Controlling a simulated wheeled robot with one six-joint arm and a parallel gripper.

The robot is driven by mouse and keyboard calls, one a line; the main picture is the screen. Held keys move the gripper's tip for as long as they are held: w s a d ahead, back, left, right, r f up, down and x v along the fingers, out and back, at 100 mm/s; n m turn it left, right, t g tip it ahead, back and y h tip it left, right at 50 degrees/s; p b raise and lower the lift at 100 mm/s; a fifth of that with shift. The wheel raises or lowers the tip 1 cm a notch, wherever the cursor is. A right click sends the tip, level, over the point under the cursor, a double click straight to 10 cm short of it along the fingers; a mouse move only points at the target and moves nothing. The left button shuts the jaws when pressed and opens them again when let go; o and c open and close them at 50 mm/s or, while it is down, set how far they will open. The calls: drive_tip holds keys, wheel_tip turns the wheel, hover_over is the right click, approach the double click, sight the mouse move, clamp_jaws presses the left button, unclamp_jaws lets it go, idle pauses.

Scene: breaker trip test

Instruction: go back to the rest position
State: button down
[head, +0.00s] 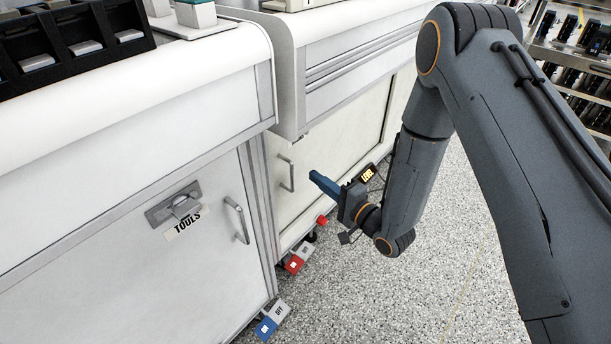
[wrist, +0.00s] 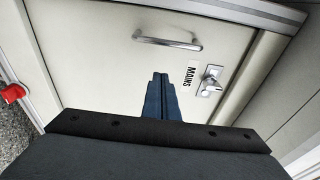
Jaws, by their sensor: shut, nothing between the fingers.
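My gripper (head: 318,180) has blue fingers and is shut with nothing in it. In the head view it hangs in front of the pale cabinet door on the right, above the speckled floor. In the wrist view its fingertips (wrist: 160,78) point at a door labelled MAINS (wrist: 190,74). I cannot tell the exact gap to the door.
The MAINS door has a bar handle (wrist: 168,42) and a metal latch (wrist: 210,81). A TOOLS cabinet with a latch (head: 178,208) and handle (head: 236,220) stands left. Red (head: 294,263) and blue (head: 266,328) pedals sit low at the cabinets. Floor (head: 400,300) lies open to the right.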

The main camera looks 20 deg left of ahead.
drive_tip(key=v, duration=0.6)
drive_tip(key=w+d+r+n+g+h, duration=0.1)
drive_tip(key=w+d+r+n+h, duration=0.45)
drive_tip(key=d+r+h, duration=0.35)
drive_tip(key=s+d+r+n+g+h, duration=0.2)
drive_tip(key=s+d+r+g, duration=0.15)
drive_tip(key=s, duration=0.55)
drive_tip(key=s+d+r+n+g+h, duration=0.15)
drive_tip(key=s+d+r, duration=0.3)
drive_tip(key=s, duration=0.55)
drive_tip(key=s+d+r+n+g+h, duration=0.1)
drive_tip(key=s+d+r+g+h, duration=0.3)
drive_tip(key=s, duration=0.5)
drive_tip(key=d+r+m+p, duration=0.2)
drive_tip(key=d+r+p, duration=0.4)
drive_tip(key=p, duration=0.5)
drive_tip(key=d+r+m+t+p, duration=0.1)
drive_tip(key=d+r+p, duration=0.4)
drive_tip(key=r+p, duration=0.5)
drive_tip(key=shift+s+d+m+y+p, duration=0.4)
drive_tip(key=shift+m+p, duration=0.4)
drive_tip(key=shift+p, duration=0.4)
